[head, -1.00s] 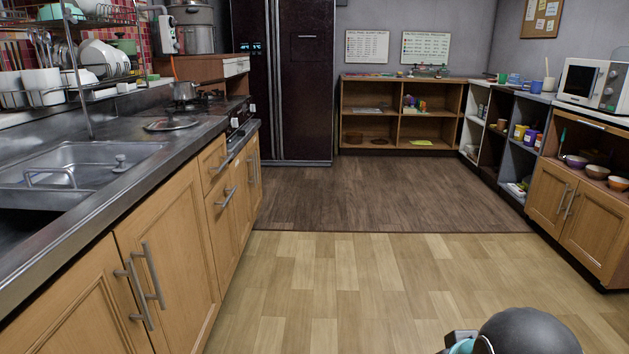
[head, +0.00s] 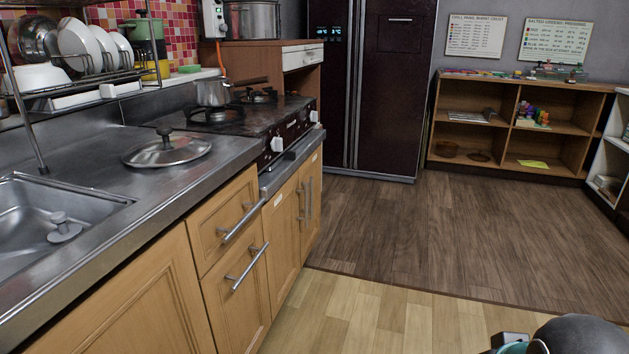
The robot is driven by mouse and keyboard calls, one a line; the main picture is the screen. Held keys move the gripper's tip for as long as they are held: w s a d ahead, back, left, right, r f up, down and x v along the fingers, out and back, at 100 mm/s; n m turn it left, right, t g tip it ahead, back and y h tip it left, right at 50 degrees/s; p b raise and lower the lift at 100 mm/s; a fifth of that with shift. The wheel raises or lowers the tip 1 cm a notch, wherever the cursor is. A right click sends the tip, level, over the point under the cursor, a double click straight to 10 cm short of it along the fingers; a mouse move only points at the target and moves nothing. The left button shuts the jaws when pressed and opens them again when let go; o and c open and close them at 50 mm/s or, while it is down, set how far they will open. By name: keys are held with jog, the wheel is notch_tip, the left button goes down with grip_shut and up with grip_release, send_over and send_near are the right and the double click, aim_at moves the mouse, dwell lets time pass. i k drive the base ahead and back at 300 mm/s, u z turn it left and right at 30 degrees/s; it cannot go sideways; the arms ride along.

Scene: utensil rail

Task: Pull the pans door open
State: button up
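Wooden cabinet fronts run along the left counter. Two narrow doors with upright bar handles sit under the stove: the nearer door (head: 284,235) and the farther door (head: 314,200). Both look shut. A small pale label on the nearer one is too small to read, so I cannot tell for sure which is the pans door. Closer to me are a drawer (head: 215,225) and a front below it (head: 230,310), each with a slanting bar handle, both shut. My gripper is not in view; only a dark rounded part of my arm shows at the bottom right.
The steel counter (head: 110,245) holds a pan lid (head: 167,149) and a sink (head: 50,215). A pot (head: 213,92) stands on the stove (head: 265,120). A dark fridge (head: 400,100) and open shelves (head: 475,130) stand behind. The floor (head: 400,315) right of the cabinets is clear.

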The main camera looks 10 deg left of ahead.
aim_at(309, 171)
jog(key=u, duration=0.2)
jog(key=i, duration=1.6)
jog(key=u, duration=0.25)
